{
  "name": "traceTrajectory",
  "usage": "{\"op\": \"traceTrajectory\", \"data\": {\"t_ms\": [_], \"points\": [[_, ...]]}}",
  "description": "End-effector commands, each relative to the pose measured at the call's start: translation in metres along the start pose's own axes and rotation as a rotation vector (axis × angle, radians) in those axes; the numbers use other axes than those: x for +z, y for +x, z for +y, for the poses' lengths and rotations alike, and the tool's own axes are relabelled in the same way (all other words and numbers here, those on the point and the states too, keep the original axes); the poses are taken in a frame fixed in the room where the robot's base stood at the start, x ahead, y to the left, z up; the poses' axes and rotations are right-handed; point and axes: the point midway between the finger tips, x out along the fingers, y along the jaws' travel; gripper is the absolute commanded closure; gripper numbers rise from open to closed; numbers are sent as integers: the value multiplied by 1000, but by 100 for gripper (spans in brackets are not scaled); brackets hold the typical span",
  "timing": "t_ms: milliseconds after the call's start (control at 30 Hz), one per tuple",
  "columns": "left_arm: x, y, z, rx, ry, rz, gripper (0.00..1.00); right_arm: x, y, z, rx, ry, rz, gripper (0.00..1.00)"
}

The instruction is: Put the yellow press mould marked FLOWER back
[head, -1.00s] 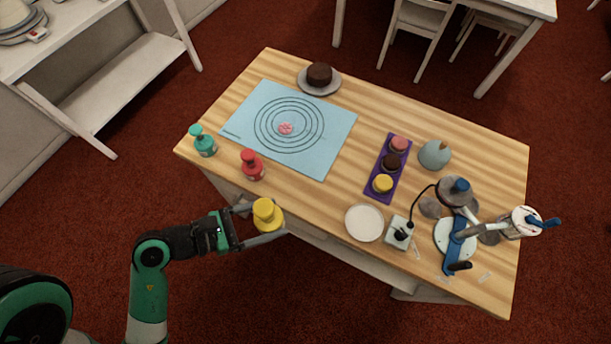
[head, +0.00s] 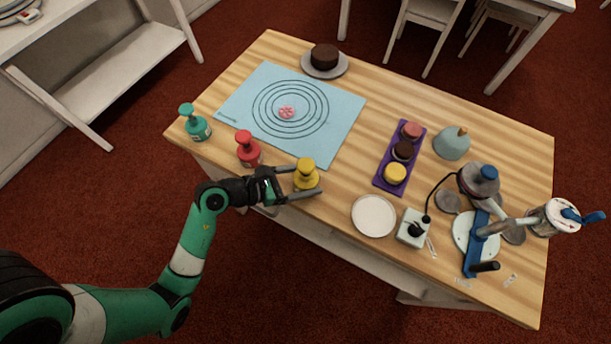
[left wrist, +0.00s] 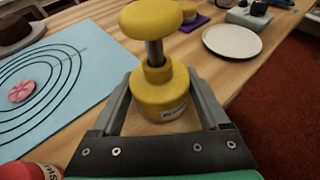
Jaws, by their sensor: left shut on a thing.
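The yellow press mould (head: 306,176) has a round knob on a metal stem above a wider body. It also shows in the left wrist view (left wrist: 158,92), upright, with a label too small to read on its body. My left gripper (head: 297,182) is shut on its body, one finger on each side, at the table's front edge. I cannot tell whether its base touches the table. A red press mould (head: 249,150) and a green press mould (head: 194,123) stand to the left along the same edge. My right gripper is not in view.
A blue mat (head: 335,134) with printed rings bears a pink flower shape (head: 287,113). To the right are a white plate (head: 373,216), a purple tray (head: 384,178) with small cakes, and a turntable (head: 470,238). A chocolate cake (head: 324,56) stands at the back.

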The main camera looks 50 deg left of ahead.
Motion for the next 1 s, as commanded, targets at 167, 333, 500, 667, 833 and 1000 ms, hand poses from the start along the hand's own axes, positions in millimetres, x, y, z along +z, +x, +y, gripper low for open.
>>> {"op": "traceTrajectory", "data": {"t_ms": [167,333,500,667,833,1000], "points": [[-8,3,0,1,1,-2,98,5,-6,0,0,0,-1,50],[-9,4,0,1,0,-2,98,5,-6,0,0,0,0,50],[-11,4,0,0,-1,0,4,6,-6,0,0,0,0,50],[-11,4,0,0,0,0,0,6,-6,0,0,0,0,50],[-11,4,0,0,0,0,0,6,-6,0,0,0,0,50],[-7,-1,0,2,-1,0,0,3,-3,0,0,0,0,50]]}}
